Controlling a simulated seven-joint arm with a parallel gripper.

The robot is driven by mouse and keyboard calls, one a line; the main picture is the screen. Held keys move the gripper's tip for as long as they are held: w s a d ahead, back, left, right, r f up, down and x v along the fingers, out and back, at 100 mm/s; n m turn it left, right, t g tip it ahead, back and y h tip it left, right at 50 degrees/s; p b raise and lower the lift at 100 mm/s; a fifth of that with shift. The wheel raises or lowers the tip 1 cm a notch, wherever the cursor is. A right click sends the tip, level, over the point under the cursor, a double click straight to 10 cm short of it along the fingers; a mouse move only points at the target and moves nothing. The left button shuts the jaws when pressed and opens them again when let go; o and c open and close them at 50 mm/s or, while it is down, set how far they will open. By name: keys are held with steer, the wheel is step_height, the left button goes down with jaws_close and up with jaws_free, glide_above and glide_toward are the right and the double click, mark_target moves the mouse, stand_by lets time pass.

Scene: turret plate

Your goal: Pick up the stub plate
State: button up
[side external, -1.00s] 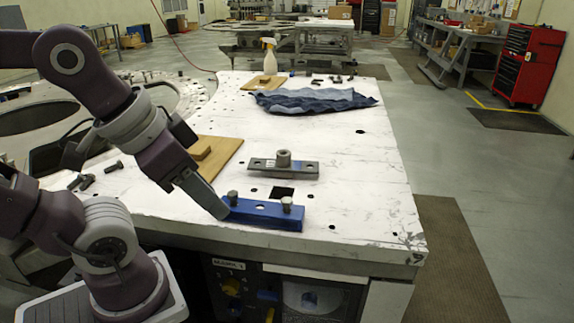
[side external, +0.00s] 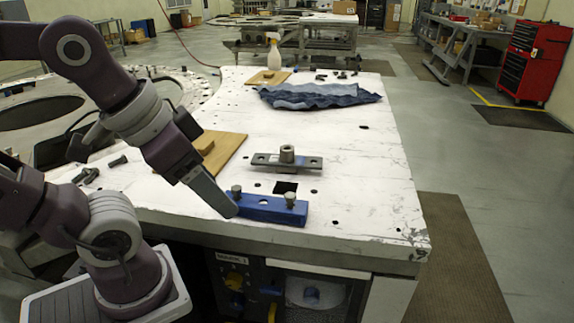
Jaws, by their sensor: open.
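The stub plate (side external: 262,160) is a flat grey metal bar with a hole near its end and a short upright cylinder in its middle. It lies on the white table, behind a blue bar (side external: 267,211) that carries two upright bolts. My gripper (side external: 224,206) points down to the right, with its finger end at the left end of the blue bar. It is open and apart from the stub plate, to its front left. Whether it touches the blue bar I cannot tell. One finger hides most of the other.
A wooden board (side external: 228,153) with a small block lies left of the stub plate. Loose bolts (side external: 87,176) lie at left. A blue cloth (side external: 320,96) and a spray bottle (side external: 274,52) are farther back. The white table (side external: 365,190) is clear to the right.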

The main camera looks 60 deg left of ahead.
steer(key=w+a+r+m+g, duration=0.1)
steer(key=w+a+r+m, duration=0.1)
steer(key=w+r, duration=0.35)
steer(key=m+g, duration=0.5)
steer(key=m, duration=0.8)
glide_above(287, 149)
steer(key=d, duration=0.1)
step_height(287, 149, down, 13)
steer(key=f, duration=0.6)
steer(key=shift+s+f, duration=0.3)
steer(key=shift+f, duration=0.4)
jaws_close()
